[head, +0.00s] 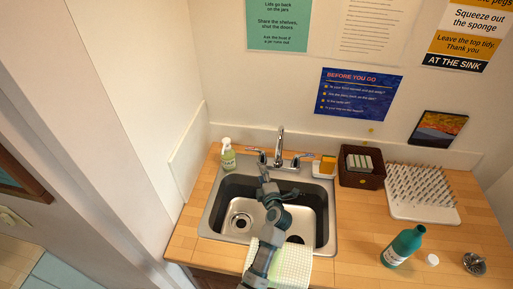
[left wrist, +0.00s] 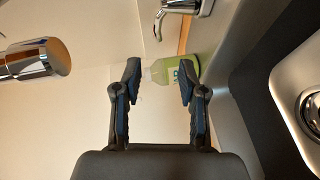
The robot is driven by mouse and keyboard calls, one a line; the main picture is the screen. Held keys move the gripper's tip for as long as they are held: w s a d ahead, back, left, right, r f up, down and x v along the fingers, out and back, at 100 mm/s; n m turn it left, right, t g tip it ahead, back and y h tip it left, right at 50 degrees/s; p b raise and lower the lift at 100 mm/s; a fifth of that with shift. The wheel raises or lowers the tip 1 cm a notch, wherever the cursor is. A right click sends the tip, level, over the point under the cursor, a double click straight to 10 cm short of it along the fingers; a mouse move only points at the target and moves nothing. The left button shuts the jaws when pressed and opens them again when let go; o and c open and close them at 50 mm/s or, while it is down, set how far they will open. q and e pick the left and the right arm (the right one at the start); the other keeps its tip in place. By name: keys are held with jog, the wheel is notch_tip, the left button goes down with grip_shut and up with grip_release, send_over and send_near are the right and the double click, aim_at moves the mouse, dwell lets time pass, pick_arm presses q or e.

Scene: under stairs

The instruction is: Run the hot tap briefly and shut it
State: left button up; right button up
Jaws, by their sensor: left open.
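The chrome tap (head: 281,146) stands at the back of the steel sink (head: 211,215), with a lever on each side of its spout. Hot or cold markings are too small to read. No water stream shows. My left gripper (head: 264,172) is open and empty over the back of the basin, just in front of the left lever (head: 257,153). In the left wrist view, the open fingers (left wrist: 160,78) point toward the green soap bottle (left wrist: 161,72), which shows beyond them. A chrome lever (left wrist: 180,7) shows at the top and the spout (left wrist: 38,58) at the left. My right gripper is not in view.
The soap bottle (head: 228,156) stands at the sink's back left corner. A checked cloth (head: 294,268) hangs over the sink's front edge.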

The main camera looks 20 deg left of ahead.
pick_arm(q)
send_near(253, 150)
jog(key=b+x, duration=0.1)
jog(key=x, duration=0.3)
jog(key=b+x, duration=0.1)
jog(key=x, duration=0.4)
jog(key=shift+w+f, duration=0.3)
jog(key=shift+w, duration=0.05)
jog(key=shift+w+a+f, duration=0.1)
jog(key=shift+w+a, duration=0.15)
jog(key=shift+a, duration=0.1)
jog(key=shift+w+a, duration=0.1)
jog(key=shift+a, duration=0.2)
jog(key=shift+c, duration=0.2)
jog(key=shift+d, duration=0.1)
grip_shut()
jog(key=shift+d, duration=0.1)
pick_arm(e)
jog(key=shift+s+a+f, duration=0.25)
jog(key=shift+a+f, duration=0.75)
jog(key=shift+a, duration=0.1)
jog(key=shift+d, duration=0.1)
